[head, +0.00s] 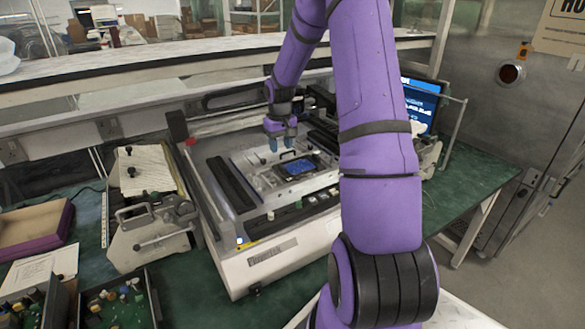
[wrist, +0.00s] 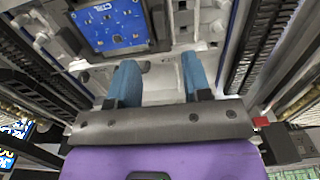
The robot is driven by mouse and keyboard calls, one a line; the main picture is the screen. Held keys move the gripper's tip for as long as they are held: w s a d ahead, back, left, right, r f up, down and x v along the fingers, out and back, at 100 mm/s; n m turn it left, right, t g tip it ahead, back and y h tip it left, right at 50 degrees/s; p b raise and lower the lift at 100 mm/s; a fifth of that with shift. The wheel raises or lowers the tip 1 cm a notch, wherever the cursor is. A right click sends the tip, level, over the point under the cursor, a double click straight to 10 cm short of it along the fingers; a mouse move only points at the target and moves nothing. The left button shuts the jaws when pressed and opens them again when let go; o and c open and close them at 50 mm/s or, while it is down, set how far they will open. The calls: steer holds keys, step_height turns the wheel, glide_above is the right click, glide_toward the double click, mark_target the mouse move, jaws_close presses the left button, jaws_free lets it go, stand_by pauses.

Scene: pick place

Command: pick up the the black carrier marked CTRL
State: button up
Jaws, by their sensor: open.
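A black carrier (head: 318,161) holding a blue circuit board (head: 298,167) lies on the bed of the white bench machine (head: 262,268). In the wrist view, the carrier's dark rim (wrist: 153,22) and the blue board (wrist: 112,24) are at the upper left, cut off by the top edge. My gripper (head: 281,142) is above the machine bed, behind the carrier in the head view. Its two blue fingers (wrist: 160,72) are apart, with nothing between them. The carrier lies off to the left beyond the fingertips in the wrist view.
Dark rails (head: 232,183) run along the machine bed. A smaller metal device (head: 150,232) stands to the left. Two bins of parts (head: 118,303) and an open box (head: 33,230) are at lower left. A monitor (head: 421,103) stands behind my arm. A shelf (head: 150,62) crosses behind.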

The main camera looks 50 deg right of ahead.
mark_target(282, 166)
step_height(282, 166, down, 3)
steer(key=shift+r, duration=0.1)
steer(key=shift+s+a+f, duration=0.1)
steer(key=shift+s+f, duration=0.05)
steer(key=shift+f, duration=1.2)
steer(key=shift+s+f, duration=0.1)
steer(key=shift+f, duration=1.2)
jaws_close()
steer(key=shift+r, duration=0.15)
